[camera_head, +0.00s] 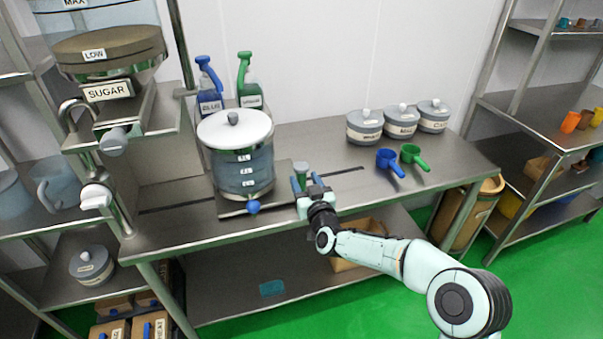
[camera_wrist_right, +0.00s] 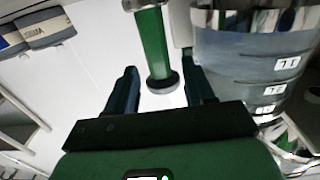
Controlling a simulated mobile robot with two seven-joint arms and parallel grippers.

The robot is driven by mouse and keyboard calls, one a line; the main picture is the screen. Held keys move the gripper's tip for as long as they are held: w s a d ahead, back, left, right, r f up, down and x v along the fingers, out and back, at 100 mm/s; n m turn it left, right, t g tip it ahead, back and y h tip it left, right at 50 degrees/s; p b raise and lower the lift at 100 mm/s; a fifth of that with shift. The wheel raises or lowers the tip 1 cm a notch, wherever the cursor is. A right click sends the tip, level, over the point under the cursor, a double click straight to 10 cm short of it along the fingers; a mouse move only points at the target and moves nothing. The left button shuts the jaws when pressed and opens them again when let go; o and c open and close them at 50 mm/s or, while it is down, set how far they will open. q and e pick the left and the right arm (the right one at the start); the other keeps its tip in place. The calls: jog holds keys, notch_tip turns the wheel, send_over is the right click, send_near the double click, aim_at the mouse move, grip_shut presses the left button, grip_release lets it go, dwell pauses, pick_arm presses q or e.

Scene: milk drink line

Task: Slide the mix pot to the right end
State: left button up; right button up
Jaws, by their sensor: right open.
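The mix pot (camera_head: 243,172) is a clear grey vessel with volume labels and a white lid (camera_head: 234,127). It stands upright on a dark sliding plate (camera_head: 232,209) left of the middle of the steel table. A green upright handle (camera_wrist_right: 154,45) with a dark disc at one end rises beside the pot, on its right. My right gripper (camera_head: 307,182) is open at this handle, with its fingers on either side in the right wrist view (camera_wrist_right: 161,88). Contact with the handle cannot be told. The pot (camera_wrist_right: 250,60) also shows there, beside the fingers. My left gripper is out of view.
A dark slot (camera_head: 345,171) runs along the table (camera_head: 300,138) right of the pot. Blue (camera_head: 390,162) and green (camera_head: 413,156) scoops and several lidded jars (camera_head: 402,120) stand farther right. Two spray bottles (camera_head: 209,88) stand behind the pot; a sugar dispenser (camera_head: 110,92) is at left.

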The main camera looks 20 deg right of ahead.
aim_at(303, 177)
jog(key=shift+w, duration=1.9)
grip_shut()
